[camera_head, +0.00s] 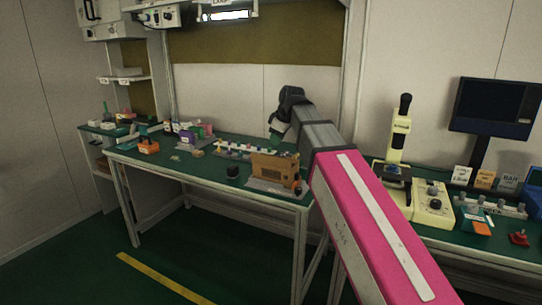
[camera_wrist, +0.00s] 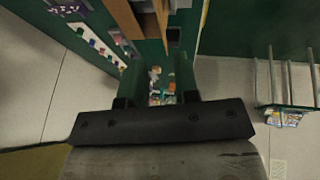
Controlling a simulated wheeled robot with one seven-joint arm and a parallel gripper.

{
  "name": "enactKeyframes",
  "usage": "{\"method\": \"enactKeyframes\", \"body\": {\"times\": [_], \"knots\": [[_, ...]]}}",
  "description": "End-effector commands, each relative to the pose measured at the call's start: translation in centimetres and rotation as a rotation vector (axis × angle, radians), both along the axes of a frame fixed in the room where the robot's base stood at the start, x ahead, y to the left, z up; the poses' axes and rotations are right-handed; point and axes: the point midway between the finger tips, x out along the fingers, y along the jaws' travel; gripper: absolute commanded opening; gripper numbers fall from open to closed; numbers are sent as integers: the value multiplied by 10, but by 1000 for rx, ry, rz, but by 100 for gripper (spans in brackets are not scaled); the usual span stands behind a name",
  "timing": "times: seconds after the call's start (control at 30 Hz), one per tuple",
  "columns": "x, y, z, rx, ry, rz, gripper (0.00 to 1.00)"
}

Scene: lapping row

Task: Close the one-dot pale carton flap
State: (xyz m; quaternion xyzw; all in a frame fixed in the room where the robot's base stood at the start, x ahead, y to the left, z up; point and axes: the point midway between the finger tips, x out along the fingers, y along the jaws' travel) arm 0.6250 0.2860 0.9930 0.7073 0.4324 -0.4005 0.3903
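A tan-brown carton (camera_head: 274,171) stands near the front right of the green-topped workbench in the head view. In the wrist view, brown panels at the top edge look like part of this carton (camera_wrist: 126,18). I cannot make out a one-dot mark or tell which panel is the pale flap. My gripper (camera_head: 276,132) is above and behind the carton in the head view, partly hidden by my own arm.
Purple and green boxes (camera_head: 190,134) stand farther left. A cream machine (camera_head: 398,140) stands on the right-hand bench.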

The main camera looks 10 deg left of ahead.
Motion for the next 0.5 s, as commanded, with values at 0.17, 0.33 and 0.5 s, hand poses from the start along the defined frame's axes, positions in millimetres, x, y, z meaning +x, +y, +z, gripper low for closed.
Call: {"method": "enactKeyframes", "body": {"times": [0.17,0.33,0.5], "knots": [[5,5,-16,-1,1,0,29],[14,13,-39,0,2,-1,29],[22,20,-63,-1,2,-1,29]]}}
